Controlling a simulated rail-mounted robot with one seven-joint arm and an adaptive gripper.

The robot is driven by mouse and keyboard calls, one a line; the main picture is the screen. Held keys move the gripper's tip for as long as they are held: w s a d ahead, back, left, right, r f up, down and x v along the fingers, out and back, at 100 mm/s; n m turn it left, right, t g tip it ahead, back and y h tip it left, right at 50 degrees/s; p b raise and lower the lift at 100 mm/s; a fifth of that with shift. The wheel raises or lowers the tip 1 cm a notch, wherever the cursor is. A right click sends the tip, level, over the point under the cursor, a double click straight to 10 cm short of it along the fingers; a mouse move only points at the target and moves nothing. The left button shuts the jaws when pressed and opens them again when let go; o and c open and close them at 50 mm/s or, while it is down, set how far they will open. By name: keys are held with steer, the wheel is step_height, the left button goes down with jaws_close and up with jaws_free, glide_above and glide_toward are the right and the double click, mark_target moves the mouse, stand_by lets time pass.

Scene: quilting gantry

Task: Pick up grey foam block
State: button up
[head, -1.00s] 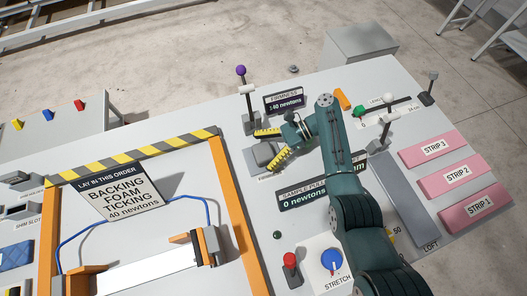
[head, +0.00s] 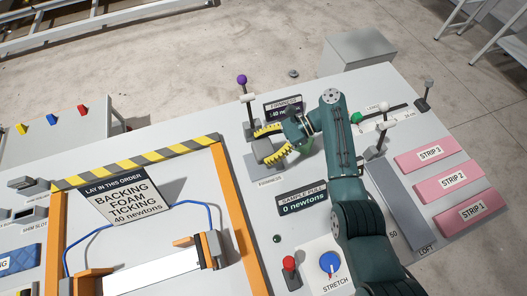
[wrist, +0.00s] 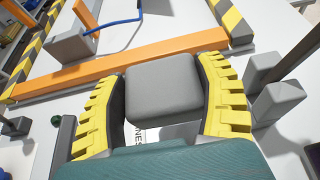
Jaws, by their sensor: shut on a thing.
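The grey foam block (wrist: 163,88) is a rounded, soft-edged block between the two yellow ribbed fingers of my gripper (wrist: 163,74) in the wrist view. The fingers press on its left and right sides, and my gripper is shut on it. In the head view my gripper (head: 264,147) is over the firmness station, with the block (head: 264,149) small and partly hidden between the fingers. The block appears lifted a little above the grey plate (head: 253,168) there.
A purple-knobbed lever (head: 245,97) and the firmness sign (head: 283,109) stand close behind my gripper. An orange-railed frame (head: 238,215) lies to the left. Pink strips (head: 447,183) lie to the right. A red-knobbed post (head: 290,268) stands in front.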

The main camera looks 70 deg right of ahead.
mark_target(265, 151)
steer(key=r, duration=0.2)
steer(key=r+p, duration=0.1)
steer(key=r, duration=0.2)
steer(key=shift+s+a+r+p, duration=0.3)
steer(key=shift+a+r+p, duration=0.05)
steer(key=shift+a, duration=0.05)
steer(key=s+a+p, duration=0.9)
steer(key=s+a, duration=0.1)
steer(key=a, duration=0.3)
steer(key=shift+a, duration=0.4)
steer(key=shift+f, duration=0.1)
